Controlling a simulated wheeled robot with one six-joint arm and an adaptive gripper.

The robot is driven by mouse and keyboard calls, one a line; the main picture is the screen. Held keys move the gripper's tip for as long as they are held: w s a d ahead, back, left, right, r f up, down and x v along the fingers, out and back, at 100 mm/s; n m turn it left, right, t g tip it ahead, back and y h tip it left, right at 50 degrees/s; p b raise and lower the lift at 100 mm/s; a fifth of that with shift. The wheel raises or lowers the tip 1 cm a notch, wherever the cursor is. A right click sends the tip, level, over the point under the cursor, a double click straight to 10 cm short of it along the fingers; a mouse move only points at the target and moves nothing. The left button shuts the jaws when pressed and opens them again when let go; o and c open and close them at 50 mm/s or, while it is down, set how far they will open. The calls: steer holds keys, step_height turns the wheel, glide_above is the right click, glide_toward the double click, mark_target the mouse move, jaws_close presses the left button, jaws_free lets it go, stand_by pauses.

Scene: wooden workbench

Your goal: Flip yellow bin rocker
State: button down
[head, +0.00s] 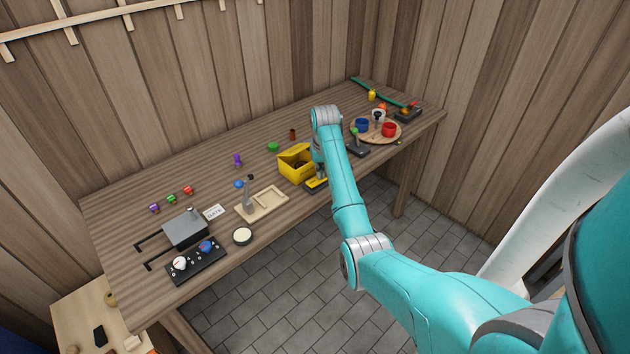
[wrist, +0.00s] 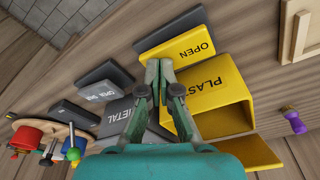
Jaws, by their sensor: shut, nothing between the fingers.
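The yellow bin (head: 297,164) stands open-fronted near the middle of the bench, and in the wrist view the bin (wrist: 235,90) reads "PLAS…", the rest out of sight. Its yellow rocker (head: 316,184) sits in a dark base just in front. In the wrist view the rocker (wrist: 195,50) is marked "OPEN". My gripper (wrist: 164,78) is shut and empty, its tips beside the near left edge of the rocker; contact cannot be told. In the head view my arm covers most of the gripper. The rocker's tilt is unclear.
A dark bin (wrist: 125,113) marked "METAL", with its own dark rocker (wrist: 88,92), lies left of the gripper in the wrist view. A round wooden tray (head: 376,138) with mugs stands right. A wooden tray (head: 262,203) lies left of the yellow bin.

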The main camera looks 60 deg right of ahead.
steer(key=shift+r, duration=3.55)
steer(key=shift+s, duration=0.1)
